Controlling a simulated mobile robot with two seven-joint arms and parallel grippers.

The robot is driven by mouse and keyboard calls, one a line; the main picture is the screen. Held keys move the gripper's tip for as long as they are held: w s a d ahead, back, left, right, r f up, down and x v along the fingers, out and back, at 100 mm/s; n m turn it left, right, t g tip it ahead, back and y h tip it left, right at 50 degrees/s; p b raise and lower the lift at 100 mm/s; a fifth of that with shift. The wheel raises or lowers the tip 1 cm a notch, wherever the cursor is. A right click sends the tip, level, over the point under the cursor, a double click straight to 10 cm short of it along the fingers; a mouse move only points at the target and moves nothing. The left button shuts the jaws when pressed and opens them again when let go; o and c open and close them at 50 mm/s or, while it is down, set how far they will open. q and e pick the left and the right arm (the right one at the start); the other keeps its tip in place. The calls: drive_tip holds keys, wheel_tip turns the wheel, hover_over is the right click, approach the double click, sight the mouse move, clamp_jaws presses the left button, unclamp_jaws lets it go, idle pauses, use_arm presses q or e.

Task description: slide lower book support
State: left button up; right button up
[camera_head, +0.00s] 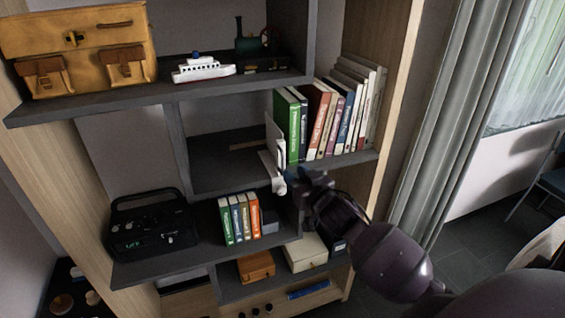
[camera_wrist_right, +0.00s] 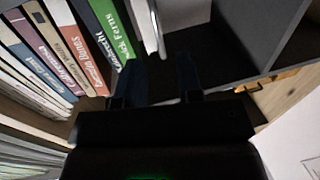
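A white book support (camera_head: 274,140) stands upright on the middle shelf, at the left end of a row of books, beside a green book (camera_head: 287,126). In the right wrist view its pale panel (camera_wrist_right: 153,24) shows ahead, beside the green book (camera_wrist_right: 108,25). My right gripper (camera_head: 286,177) is at the support's lower front. Its two dark fingers (camera_wrist_right: 157,75) are apart, with the panel's edge between and beyond them; I cannot tell whether they touch it. On the lower shelf, a grey block (camera_head: 268,219) stands right of several books (camera_head: 240,218); whether it is a support is unclear. My left gripper is out of view.
Several books (camera_head: 338,115) fill the middle shelf right of the support; space left of it is clear. A black radio (camera_head: 150,224) stands on the lower shelf. Above are a toy boat (camera_head: 203,69) and a yellow bag (camera_head: 85,45). Boxes (camera_head: 304,252) stand below.

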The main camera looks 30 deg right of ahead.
sight(283, 163)
drive_tip(key=w, duration=0.6)
drive_tip(key=shift+w+d, duration=0.15)
drive_tip(key=shift+w, duration=0.25)
clamp_jaws()
